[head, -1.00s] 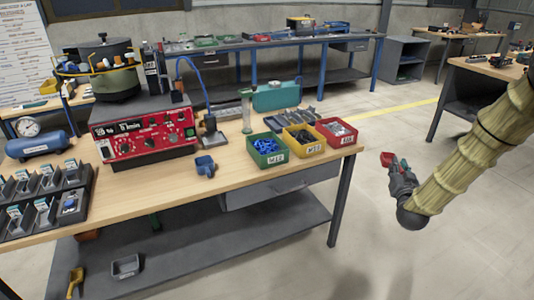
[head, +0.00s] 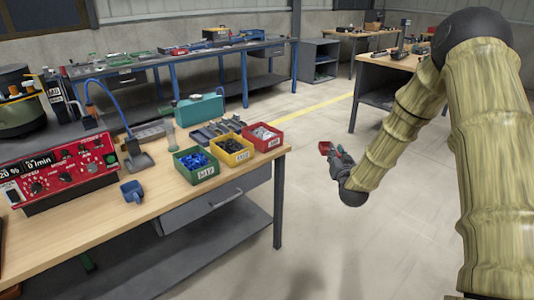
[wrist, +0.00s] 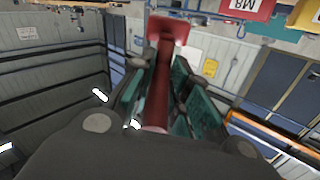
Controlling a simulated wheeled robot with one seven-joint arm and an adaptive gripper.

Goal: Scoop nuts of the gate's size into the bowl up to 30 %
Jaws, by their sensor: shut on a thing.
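My gripper (head: 338,156) is shut on a red scoop (head: 325,147), held over the floor to the right of the bench. In the wrist view, the red scoop (wrist: 158,95) stands between the teal finger pads. The scoop's inside is hard to see. On the bench stand a green bin (head: 203,177) with blue pieces, a yellow bin (head: 235,157) with dark pieces and a red bin (head: 264,143) with grey pieces. The red bin reads M8 in the wrist view (wrist: 247,8). The bowl feeder (head: 22,118) is partly cut off at the left edge.
A red control box (head: 65,180) shows about 20 % and 0 /min. A blue cup-like piece (head: 132,190) and a teal case (head: 200,109) are on the workbench (head: 150,208). Another bench (head: 405,68) stands behind my arm. Floor between the benches is clear.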

